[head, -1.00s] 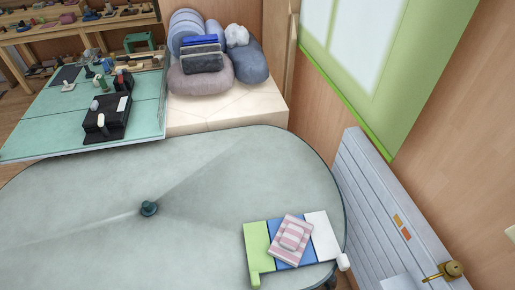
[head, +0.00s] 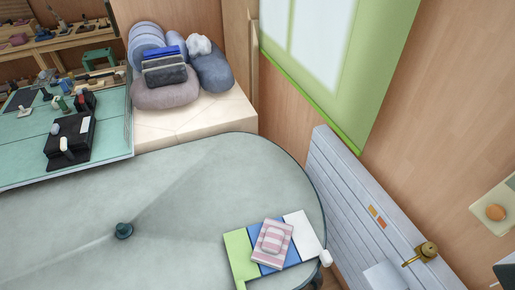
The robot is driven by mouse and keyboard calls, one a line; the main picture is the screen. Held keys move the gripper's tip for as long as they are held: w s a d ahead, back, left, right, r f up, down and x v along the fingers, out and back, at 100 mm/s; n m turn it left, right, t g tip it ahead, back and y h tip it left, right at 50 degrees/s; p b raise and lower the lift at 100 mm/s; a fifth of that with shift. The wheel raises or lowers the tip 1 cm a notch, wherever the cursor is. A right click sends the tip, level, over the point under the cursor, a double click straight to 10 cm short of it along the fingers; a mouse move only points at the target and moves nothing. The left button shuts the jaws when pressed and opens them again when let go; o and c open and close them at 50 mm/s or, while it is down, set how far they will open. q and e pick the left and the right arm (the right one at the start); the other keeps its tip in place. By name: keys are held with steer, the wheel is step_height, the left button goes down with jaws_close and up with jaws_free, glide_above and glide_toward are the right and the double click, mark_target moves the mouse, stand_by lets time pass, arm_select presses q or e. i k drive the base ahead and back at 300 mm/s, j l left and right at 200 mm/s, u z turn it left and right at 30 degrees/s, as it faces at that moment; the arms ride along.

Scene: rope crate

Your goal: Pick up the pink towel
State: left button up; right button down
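The pink towel (head: 271,245) is folded, with pink and white stripes. It lies near the right end of the rounded grey-green table (head: 190,210), on top of a flat panel (head: 239,250) banded in green, blue and white. A smaller folded piece with the same stripes sits on top of the towel. Neither of my grippers shows in the head view. A dark shape at the lower right edge is cut off and I cannot tell what it is.
A small dark teal knob (head: 123,231) stands on the otherwise clear table. A white radiator (head: 355,205) with a brass valve (head: 427,250) is close to the table's right end. Cushions (head: 166,88) are stacked on a pale cabinet (head: 200,118) behind. A green board (head: 85,150) adjoins at left.

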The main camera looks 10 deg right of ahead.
mark_target(270, 249)
steer(key=i+j+z, duration=0.3)
steer(key=i+j, duration=0.45)
steer(key=j, duration=0.1)
